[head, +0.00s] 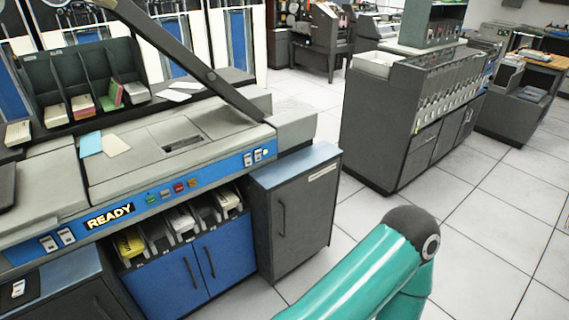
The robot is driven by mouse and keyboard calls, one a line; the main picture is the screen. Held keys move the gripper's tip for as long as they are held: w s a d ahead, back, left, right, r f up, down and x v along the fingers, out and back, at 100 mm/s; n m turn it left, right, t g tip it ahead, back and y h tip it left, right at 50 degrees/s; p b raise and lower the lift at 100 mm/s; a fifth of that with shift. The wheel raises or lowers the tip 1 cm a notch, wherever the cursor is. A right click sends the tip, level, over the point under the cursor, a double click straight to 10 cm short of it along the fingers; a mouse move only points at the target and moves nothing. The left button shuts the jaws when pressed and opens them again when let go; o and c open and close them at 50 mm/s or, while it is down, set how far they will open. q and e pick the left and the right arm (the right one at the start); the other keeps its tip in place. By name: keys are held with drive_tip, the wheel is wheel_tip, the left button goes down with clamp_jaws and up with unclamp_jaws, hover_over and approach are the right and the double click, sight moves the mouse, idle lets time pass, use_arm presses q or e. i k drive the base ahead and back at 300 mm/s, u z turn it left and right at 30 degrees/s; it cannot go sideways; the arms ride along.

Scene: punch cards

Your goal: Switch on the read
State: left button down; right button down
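The punch card machine (140,165) stands at the left, with a blue front strip. Neither gripper is in view; only a teal link of my arm shows at the bottom right.
Blue doors (195,263) and card bins (180,224) lie under the strip. A grey cabinet (296,213) stands right of them. A dark bar (185,57) slants above the machine. Another grey machine (410,110) stands behind a stretch of clear tiled floor (480,225).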

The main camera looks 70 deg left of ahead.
sight(248, 162)
drive_tip(key=z, duration=0.2)
drive_tip(key=i, duration=0.6)
drive_tip(key=u, duration=2.1)
drive_tip(key=i, duration=0.2)
drive_tip(key=u, duration=1.65)
drive_tip(key=k, duration=0.7)
drive_tip(key=u, duration=0.4)
drive_tip(key=i, duration=1.65)
drive_tip(key=z, duration=0.35)
